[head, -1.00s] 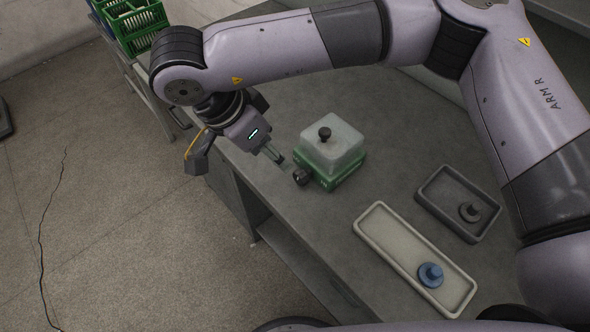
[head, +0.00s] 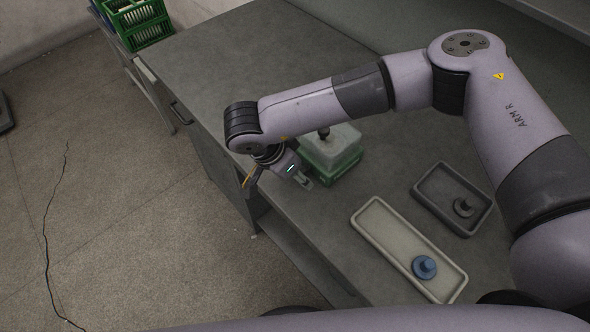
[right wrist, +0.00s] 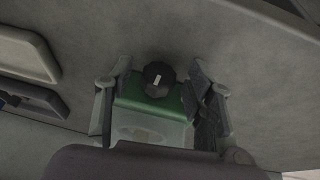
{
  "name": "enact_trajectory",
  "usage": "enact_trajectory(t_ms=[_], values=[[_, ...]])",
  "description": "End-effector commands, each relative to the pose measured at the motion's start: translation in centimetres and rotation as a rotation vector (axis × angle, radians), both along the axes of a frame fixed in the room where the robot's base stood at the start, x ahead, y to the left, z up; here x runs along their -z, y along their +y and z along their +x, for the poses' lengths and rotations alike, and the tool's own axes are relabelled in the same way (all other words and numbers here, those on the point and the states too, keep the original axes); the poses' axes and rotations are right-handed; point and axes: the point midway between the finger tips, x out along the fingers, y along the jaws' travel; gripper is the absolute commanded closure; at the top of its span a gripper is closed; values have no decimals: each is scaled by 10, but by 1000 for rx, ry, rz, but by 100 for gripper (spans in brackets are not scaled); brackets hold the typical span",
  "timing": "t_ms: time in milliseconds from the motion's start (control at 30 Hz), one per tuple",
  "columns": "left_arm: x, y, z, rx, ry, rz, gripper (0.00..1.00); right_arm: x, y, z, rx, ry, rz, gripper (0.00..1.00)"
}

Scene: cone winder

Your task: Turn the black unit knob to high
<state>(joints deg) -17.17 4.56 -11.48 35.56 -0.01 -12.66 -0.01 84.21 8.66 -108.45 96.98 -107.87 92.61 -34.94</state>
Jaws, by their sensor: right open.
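The unit is a green box (head: 347,173) with a frosted clear cover (head: 336,142), standing near the table's front edge. A small black handle (head: 324,132) tops the cover. In the right wrist view the black unit knob (right wrist: 158,78), with a short white mark, sits at the edge of the green box (right wrist: 150,105). My right gripper (right wrist: 157,82) is open, with a finger on each side of the knob; I cannot tell whether they touch it. In the head view this gripper (head: 306,182) hides the knob. My left gripper is not in view.
A long beige tray (head: 391,238) holds a blue knobbed piece (head: 425,267). A dark grey tray (head: 428,198) holds a dark knobbed piece (head: 464,207). Green crates (head: 152,32) stand at the far left. The table behind the unit is clear.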

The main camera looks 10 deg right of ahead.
Motion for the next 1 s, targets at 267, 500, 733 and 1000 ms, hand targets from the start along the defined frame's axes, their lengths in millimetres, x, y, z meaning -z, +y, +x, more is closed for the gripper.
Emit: enact_trajectory(t_ms=[267,500,733,1000], values=[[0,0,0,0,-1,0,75,0,0,0,0,0,0,64],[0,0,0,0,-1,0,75,0,0,0,0,0,0,80],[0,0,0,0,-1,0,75,-1,0,0,0,0,0,95],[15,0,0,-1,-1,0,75,4,-1,0,-2,-35,24,99]])
